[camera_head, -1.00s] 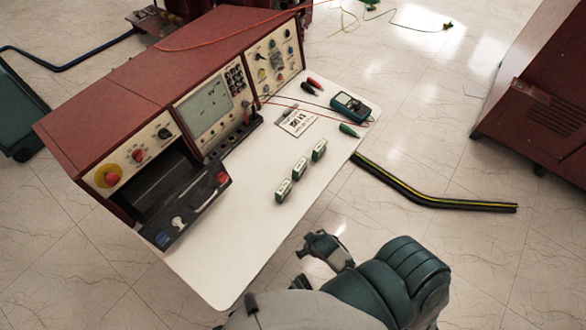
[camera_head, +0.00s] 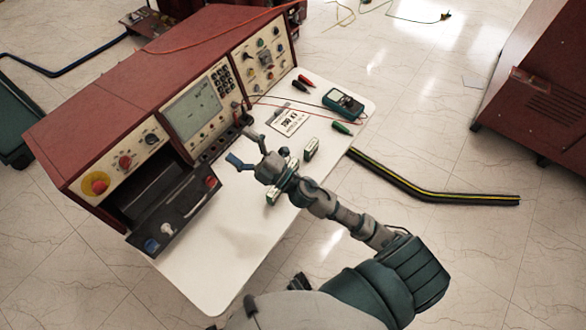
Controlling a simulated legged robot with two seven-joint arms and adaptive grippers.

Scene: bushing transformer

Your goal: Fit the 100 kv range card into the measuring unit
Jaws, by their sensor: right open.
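The measuring unit is part of a red console with a screen (camera_head: 194,110) and a cream panel, with a dark row of sockets (camera_head: 222,142) below it. A flat white card with dark lettering (camera_head: 289,121) lies on the white worktop; its text is too small to read surely. Several small green-and-white blocks stand in a row; the far one (camera_head: 311,148) shows clearly, and the near one (camera_head: 271,197) is partly behind my arm. Which is the 100 kV range card I cannot tell. My right gripper (camera_head: 243,148) is open and empty above the worktop, fingers toward the console. My left gripper is out of view.
A green meter (camera_head: 342,102) with leads lies at the worktop's far right, near a green clip (camera_head: 341,128) and red and black clips (camera_head: 302,83). A black control box (camera_head: 175,215) sits at the near left. The near worktop (camera_head: 215,265) is clear.

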